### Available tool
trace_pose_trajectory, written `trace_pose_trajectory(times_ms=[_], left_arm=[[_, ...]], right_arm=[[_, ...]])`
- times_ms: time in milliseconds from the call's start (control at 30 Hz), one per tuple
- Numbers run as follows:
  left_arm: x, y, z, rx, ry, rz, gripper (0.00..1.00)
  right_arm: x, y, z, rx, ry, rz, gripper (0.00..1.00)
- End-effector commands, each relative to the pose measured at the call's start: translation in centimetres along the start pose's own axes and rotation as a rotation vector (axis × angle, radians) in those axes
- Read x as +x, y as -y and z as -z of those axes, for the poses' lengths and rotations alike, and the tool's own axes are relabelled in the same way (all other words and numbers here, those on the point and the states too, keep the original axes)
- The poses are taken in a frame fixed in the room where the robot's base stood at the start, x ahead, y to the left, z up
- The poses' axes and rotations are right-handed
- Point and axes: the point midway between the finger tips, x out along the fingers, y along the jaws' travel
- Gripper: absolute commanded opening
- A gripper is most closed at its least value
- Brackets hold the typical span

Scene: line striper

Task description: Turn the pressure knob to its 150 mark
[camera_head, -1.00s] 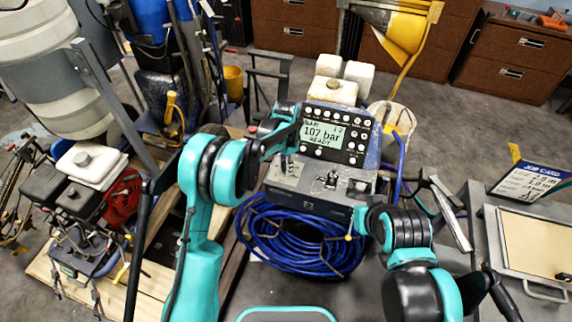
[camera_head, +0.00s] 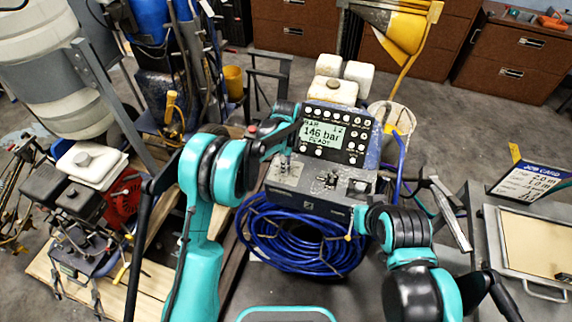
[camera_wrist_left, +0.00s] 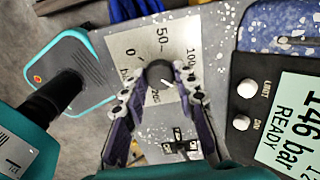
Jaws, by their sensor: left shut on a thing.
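The pressure knob (camera_wrist_left: 158,74) is a small dark round knob on a pale scale plate (camera_wrist_left: 130,45) with printed numbers including 0, 50 and 100. My left gripper (camera_wrist_left: 154,84) is shut on the knob, one finger on each side. The fingers cover part of the scale, and I cannot read the 150 mark. In the head view the display (camera_head: 322,136) reads 146 bar, READY; the left wrist view also shows this display (camera_wrist_left: 288,125). In the head view my left arm reaches the panel's left side, over the scale plate (camera_head: 284,176). My right gripper cannot be made out.
A coiled blue hose (camera_head: 300,240) hangs below the panel. My right arm is at the lower right, near the panel's front. A job card (camera_head: 528,182) stands at the right, behind a framed board (camera_head: 538,240). White containers (camera_head: 333,90) stand behind the display.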

Motion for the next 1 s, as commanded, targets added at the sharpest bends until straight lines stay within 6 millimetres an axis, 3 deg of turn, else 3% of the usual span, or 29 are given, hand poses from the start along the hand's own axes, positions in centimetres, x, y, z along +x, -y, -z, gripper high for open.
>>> trace_pose_trajectory(times_ms=[700,733,800,1000], left_arm=[[0.01,0.01,0.01,0.079,0.0,0.0,0.0],[0.01,0.01,0.01,0.079,0.0,0.0,0.31],[0.01,0.01,0.0,0.079,0.0,0.0,0.49],[0.01,0.01,0.0,0.078,0.0,0.0,0.49]], right_arm=[[0.0,0.0,0.0,0.0,0.0,0.0,0.0],[0.0,0.0,0.0,0.0,0.0,0.0,0.0],[0.0,0.0,0.0,0.0,0.0,0.0,0.0],[0.0,0.0,0.0,0.0,0.0,0.0,0.0]])
